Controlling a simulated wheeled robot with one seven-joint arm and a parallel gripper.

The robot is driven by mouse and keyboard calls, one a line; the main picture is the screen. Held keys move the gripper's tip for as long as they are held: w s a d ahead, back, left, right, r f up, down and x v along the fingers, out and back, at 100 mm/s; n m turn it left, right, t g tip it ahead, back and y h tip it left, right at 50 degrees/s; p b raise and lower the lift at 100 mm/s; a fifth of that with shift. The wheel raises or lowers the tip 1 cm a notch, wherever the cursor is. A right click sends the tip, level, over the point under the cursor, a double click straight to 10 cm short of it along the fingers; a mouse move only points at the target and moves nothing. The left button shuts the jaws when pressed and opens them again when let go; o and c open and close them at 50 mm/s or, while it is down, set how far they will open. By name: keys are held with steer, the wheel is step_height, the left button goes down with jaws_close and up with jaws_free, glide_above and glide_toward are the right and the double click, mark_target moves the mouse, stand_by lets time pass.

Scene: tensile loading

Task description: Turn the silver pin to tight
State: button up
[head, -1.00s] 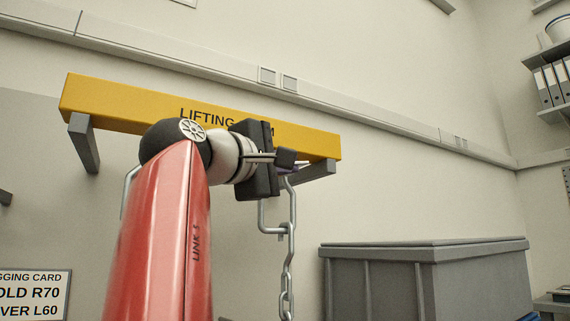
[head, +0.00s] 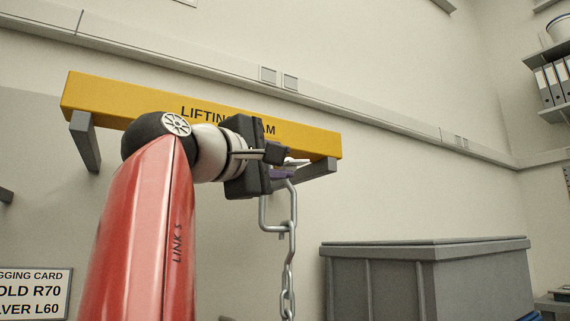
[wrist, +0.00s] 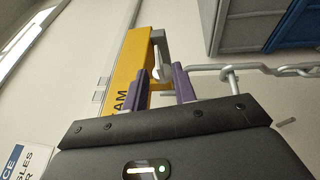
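My gripper (head: 283,164) is at the right part of the yellow lifting beam (head: 90,92), in front of it and near the top of the hanging chain (head: 288,272). In the wrist view its two purple-tipped fingers (wrist: 162,88) stand apart, with a gap between them. A small pale piece (head: 297,162), possibly the silver pin, shows just past the fingertips. In the wrist view a pale piece (wrist: 156,66) lies beyond the gap, near the beam's end. I see no contact with it. The pin's threads and seating are hidden.
A silver hook or shackle piece (head: 264,214) hangs beside the chain, close to the gripper. A grey bin (head: 385,285) stands at lower right. A partly cropped rigging card (head: 35,293) is at lower left. Wall space right of the beam is clear.

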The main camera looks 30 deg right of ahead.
steer(key=v, duration=0.5)
steer(key=shift+s+a, duration=0.15)
steer(key=shift+a, duration=0.2)
